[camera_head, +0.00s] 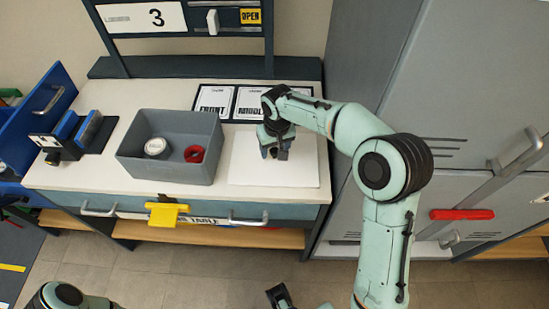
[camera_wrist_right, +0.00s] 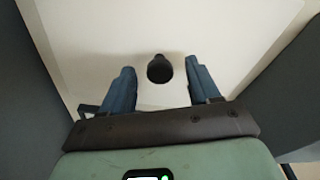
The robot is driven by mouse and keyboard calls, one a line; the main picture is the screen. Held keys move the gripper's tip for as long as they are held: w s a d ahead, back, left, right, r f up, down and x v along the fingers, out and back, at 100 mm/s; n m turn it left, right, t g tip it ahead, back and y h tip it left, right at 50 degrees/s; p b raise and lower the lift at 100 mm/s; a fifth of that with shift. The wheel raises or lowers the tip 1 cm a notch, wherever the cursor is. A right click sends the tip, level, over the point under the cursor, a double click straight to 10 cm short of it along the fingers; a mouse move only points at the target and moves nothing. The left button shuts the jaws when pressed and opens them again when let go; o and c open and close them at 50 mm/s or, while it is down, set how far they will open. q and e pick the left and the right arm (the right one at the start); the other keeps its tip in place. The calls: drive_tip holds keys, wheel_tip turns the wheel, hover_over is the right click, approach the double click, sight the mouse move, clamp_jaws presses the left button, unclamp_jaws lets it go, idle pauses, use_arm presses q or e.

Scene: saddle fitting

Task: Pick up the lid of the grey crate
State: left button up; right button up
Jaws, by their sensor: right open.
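The grey crate (camera_head: 170,172) stands open on the table, with a white round item (camera_head: 155,147) and a red ring (camera_head: 194,154) inside. A flat white panel (camera_head: 300,172), which looks like its lid, lies on the table right of the crate. My right gripper (camera_head: 275,153) is over this panel, pointing down. In the right wrist view its blue fingers (camera_wrist_right: 160,85) are open, either side of a black knob (camera_wrist_right: 159,68) on the white panel (camera_wrist_right: 150,30). I cannot tell whether they touch it. A dark piece at the bottom edge (camera_head: 280,296) may be my left gripper; its jaws are unclear.
Labelled cards (camera_head: 247,102) lie behind the panel. A dark holder with blue parts (camera_head: 75,135) stands left of the crate. A blue bin (camera_head: 40,115) is at the left, and a grey cabinet (camera_head: 470,90) stands close on the right. A yellow clip (camera_head: 165,214) hangs on the front edge.

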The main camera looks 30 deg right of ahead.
clamp_jaws()
drive_tip(key=shift+r, duration=0.1)
